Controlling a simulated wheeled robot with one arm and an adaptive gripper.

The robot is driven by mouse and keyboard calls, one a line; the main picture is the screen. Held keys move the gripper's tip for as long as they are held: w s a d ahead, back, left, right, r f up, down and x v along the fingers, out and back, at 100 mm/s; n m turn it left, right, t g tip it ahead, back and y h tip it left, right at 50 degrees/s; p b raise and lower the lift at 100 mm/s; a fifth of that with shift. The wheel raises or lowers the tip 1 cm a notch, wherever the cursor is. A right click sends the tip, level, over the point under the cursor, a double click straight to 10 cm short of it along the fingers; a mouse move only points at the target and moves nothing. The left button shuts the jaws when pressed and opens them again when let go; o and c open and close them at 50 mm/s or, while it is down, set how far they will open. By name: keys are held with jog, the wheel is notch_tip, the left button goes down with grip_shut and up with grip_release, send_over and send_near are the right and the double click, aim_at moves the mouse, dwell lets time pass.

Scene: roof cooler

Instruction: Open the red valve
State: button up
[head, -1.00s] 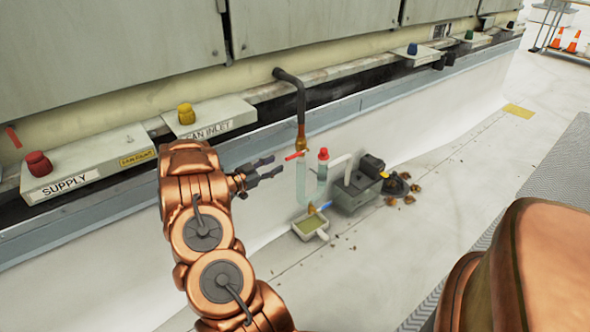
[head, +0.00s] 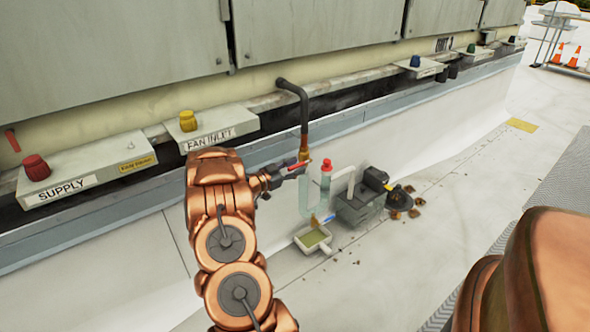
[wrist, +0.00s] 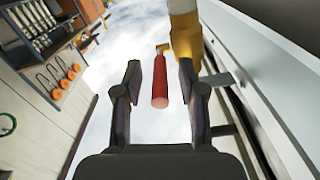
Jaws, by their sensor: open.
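The red valve handle (head: 297,164) sticks out to the left from the brass fitting (head: 304,150) under the dark bent pipe. In the wrist view the red handle (wrist: 160,92) points toward the camera, between my two fingers, with the yellow-brass fitting (wrist: 185,35) behind it. My gripper (head: 286,173) is open at the handle's left end in the head view. In the wrist view my gripper (wrist: 160,75) has a gap on each side of the handle. I cannot tell whether a finger touches it.
A clear U-tube (head: 305,195) with a red cap (head: 326,166) hangs just below and right. A grey pump box (head: 360,205) and a small tray (head: 312,239) stand on the floor. The unit's wall and ledge run behind. Red (head: 36,167) and yellow (head: 187,120) knobs sit left.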

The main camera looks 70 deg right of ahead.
grip_shut()
dwell(0.4)
dwell(0.4)
